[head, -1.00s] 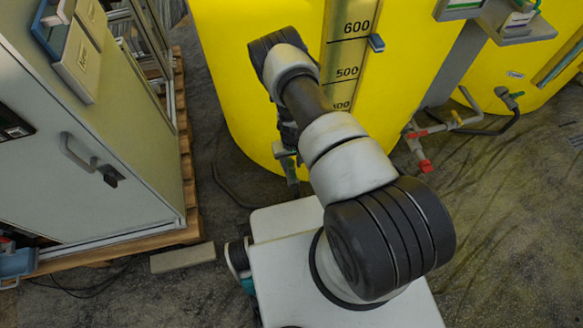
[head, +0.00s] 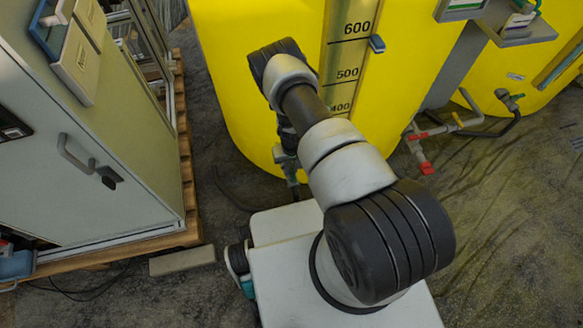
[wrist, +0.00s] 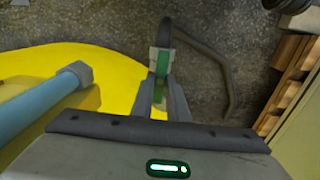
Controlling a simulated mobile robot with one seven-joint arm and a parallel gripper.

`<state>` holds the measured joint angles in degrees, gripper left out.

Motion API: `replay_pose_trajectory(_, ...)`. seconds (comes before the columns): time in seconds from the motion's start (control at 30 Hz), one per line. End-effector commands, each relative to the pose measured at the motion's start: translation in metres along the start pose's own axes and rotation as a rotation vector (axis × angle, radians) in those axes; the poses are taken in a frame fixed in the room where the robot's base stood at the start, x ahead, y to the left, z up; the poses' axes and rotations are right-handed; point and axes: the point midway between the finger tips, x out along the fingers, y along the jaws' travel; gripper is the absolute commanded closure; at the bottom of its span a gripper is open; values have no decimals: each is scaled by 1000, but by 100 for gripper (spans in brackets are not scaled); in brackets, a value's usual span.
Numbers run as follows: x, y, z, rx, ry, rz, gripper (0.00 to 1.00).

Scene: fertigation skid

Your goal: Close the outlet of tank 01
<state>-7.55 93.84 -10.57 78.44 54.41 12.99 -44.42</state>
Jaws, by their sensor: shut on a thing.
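The large yellow tank (head: 240,110) with a level scale stands in front of me in the head view. No tank number is readable on it. In the wrist view its yellow wall (wrist: 105,62) is at left. My gripper (wrist: 160,104) is low beside this tank, shut on a green valve handle (wrist: 158,94) between its fingers. The pale and green outlet valve body (wrist: 160,62) lies just beyond the fingertips, with a dark hose (wrist: 205,50) leading off it. In the head view my arm hides most of the gripper and valve.
A grey cabinet (head: 100,150) on a wooden pallet (head: 190,170) stands at left. A second yellow tank (head: 530,70) is at right. A pipe with a red-handled valve (head: 425,167) lies right of my arm. A blue tube (wrist: 45,102) is close left in the wrist view.

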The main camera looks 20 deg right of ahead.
Motion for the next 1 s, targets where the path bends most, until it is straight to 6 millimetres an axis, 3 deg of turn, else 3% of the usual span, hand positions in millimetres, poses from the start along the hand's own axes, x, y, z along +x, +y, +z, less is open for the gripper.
replay_pose_trajectory(0.37, 0, 0, 0, 208, 1, 0, 100)
replay_pose_trajectory(1.0, 0, 0, 0, 812, 0, -1, 100)
